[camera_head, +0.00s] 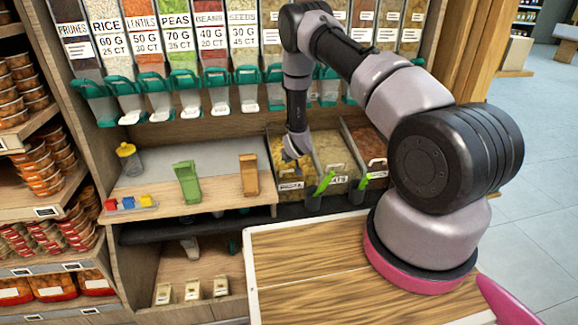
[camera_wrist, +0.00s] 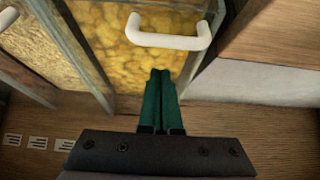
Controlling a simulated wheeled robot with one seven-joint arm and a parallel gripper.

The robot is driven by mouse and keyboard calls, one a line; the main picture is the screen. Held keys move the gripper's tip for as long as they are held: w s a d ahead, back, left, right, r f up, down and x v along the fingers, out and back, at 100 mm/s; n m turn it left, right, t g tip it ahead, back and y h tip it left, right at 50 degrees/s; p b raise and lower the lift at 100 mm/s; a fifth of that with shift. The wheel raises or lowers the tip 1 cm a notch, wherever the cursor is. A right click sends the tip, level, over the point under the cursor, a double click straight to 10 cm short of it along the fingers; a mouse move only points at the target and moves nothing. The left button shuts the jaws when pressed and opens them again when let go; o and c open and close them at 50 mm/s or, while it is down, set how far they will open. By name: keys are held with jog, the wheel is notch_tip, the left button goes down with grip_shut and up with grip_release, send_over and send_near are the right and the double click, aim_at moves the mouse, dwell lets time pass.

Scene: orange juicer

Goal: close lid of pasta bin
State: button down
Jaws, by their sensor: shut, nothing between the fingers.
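The pasta bin (camera_head: 277,160), the leftmost of the open-shelf bins, holds yellow pasta in the head view. In the wrist view its yellow contents (camera_wrist: 118,50) fill the top middle, with a white lid handle (camera_wrist: 160,40) across them. My gripper (camera_head: 291,157) is over this bin in the head view and covers part of it. In the wrist view the green fingers of my gripper (camera_wrist: 161,72) are together and empty, with their tips just below the handle. I cannot tell if they touch it. The lid's angle is unclear.
Further bins stand to the right, including the oats bin (camera_head: 335,158), with green scoops (camera_head: 325,183) in front. A wooden panel (camera_wrist: 275,50) borders the pasta bin in the wrist view. A green scoop-like holder (camera_head: 187,182) and a yellow-lidded jar (camera_head: 129,158) stand on the left shelf.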

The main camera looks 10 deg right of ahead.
jog(key=s+d+r+m, duration=0.1)
jog(key=s+r, duration=0.4)
jog(key=r, duration=0.9)
jog(key=s+d+r+m, duration=0.1)
jog(key=s+r, duration=0.4)
jog(key=r, duration=1)
jog(key=s+d+r+m, duration=0.15)
jog(key=s+r, duration=0.35)
jog(key=r, duration=0.9)
jog(key=s+r, duration=0.4)
jog(key=s, duration=0.5)
jog(key=s+r+g+y, duration=0.1)
jog(key=s+r, duration=0.4)
jog(key=s, duration=0.4)
jog(key=s+d+r+y, duration=0.1)
jog(key=s+r, duration=0.4)
jog(key=s, duration=0.4)
jog(key=shift+s+m, duration=0.35)
